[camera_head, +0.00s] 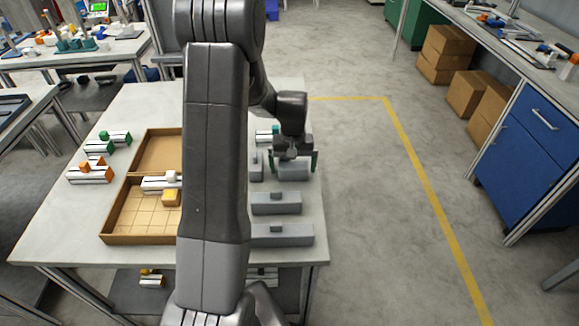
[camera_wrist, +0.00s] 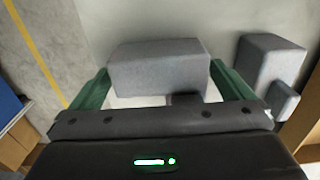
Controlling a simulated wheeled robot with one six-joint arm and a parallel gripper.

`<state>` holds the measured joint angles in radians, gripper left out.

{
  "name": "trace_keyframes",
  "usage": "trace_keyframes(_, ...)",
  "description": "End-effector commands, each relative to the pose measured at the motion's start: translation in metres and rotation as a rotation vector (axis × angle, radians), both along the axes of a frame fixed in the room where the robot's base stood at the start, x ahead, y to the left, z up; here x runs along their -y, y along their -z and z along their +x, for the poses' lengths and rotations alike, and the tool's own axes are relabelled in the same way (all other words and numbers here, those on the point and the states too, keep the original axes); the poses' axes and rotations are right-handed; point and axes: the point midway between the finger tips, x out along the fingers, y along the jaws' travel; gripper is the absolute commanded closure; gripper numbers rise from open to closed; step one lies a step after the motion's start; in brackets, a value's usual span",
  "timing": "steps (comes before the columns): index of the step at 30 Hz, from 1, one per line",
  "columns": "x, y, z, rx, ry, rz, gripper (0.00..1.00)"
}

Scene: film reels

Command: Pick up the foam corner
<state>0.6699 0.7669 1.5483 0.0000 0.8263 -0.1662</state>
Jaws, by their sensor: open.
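Several grey foam corners lie on the right part of the table. My gripper (camera_head: 294,162) is over the one farthest back on the right, a foam corner (camera_head: 293,174) partly hidden by the gripper. In the wrist view this grey foam corner (camera_wrist: 160,66) appears between the two green fingers of my open gripper (camera_wrist: 160,78), with one finger near each end. I cannot tell whether the fingers touch it. A small dark block part (camera_wrist: 185,99) shows at its near side, mostly hidden by the gripper body.
Other foam corners lie nearer (camera_head: 275,209) and at the front (camera_head: 290,237); another stands just left of the gripper (camera_head: 257,172), close by. A cardboard tray (camera_head: 112,238) is on the left of the table (camera_head: 70,225). My arm hides the table's middle.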

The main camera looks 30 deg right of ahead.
Motion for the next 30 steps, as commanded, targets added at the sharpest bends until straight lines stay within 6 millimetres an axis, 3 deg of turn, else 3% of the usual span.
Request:
trace_keyframes(3, 0.0, 0.0, 0.0, 0.0, 0.0, 0.0, 0.0)
trace_keyframes(9, 0.0, 0.0, 0.0, 0.0, 0.0, 0.0, 0.39)
trace_keyframes(10, 0.0, 0.0, 0.0, 0.0, 0.0, 0.0, 0.42)
trace_keyframes(20, 0.0, -0.007, 0.001, 0.003, 0.0, -0.001, 0.42)
trace_keyframes(30, 0.0, -0.07, 0.001, 0.004, 0.0, -0.003, 0.42)
